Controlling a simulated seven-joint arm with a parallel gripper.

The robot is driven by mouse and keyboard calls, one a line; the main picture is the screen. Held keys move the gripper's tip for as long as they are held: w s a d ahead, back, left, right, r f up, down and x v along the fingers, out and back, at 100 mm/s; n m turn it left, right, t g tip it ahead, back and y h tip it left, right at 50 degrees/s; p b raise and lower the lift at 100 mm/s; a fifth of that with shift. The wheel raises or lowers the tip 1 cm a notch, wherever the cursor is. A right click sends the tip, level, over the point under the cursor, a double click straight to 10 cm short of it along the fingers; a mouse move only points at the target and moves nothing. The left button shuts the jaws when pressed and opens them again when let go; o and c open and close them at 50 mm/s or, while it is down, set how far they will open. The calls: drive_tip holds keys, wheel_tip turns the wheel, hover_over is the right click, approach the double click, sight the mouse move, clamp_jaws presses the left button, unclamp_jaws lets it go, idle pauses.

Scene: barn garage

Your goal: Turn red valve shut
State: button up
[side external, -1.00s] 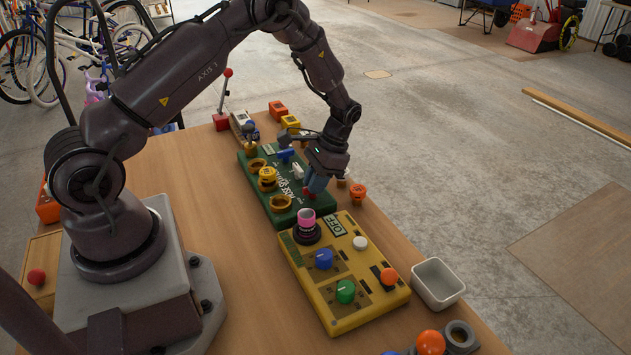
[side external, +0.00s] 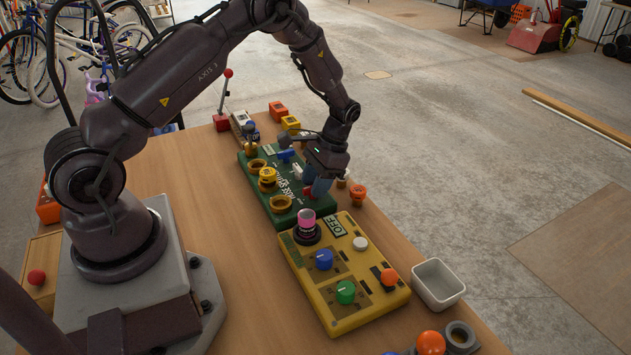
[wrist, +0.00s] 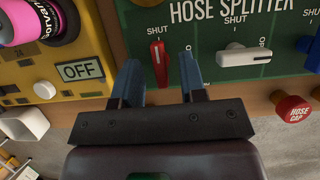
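The red valve (wrist: 159,63) is on the green hose splitter board (wrist: 205,38), with its lever close to upright in the wrist view, just under a SHUT label. My gripper (wrist: 160,66) is open, with one blue-grey finger on each side of the red lever and a visible gap on both sides. In the side external view my gripper (side external: 319,187) is low over the near right part of the green board (side external: 283,219). The red valve there is mostly hidden behind the fingers.
A white-handled valve (wrist: 245,57) lies to the right of the red one, with a blue valve (side external: 285,155) farther along. A red hose cap (wrist: 293,109) is near the board edge. A yellow panel (side external: 335,290) with knobs and a white bin (side external: 438,284) stand nearer the camera.

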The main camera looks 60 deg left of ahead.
drive_tip(key=v, duration=1.3)
drive_tip(key=s+d+r+t, duration=0.5)
drive_tip(key=s+d+r, duration=0.2)
drive_tip(key=s+r, duration=0.2)
drive_tip(key=s+d+r+t, duration=0.5)
drive_tip(key=s+r, duration=0.4)
drive_tip(key=s, duration=0.4)
drive_tip(key=shift+s+d+r, duration=0.15)
drive_tip(key=shift+s+d, duration=0.15)
drive_tip(key=shift+d, duration=0.55)
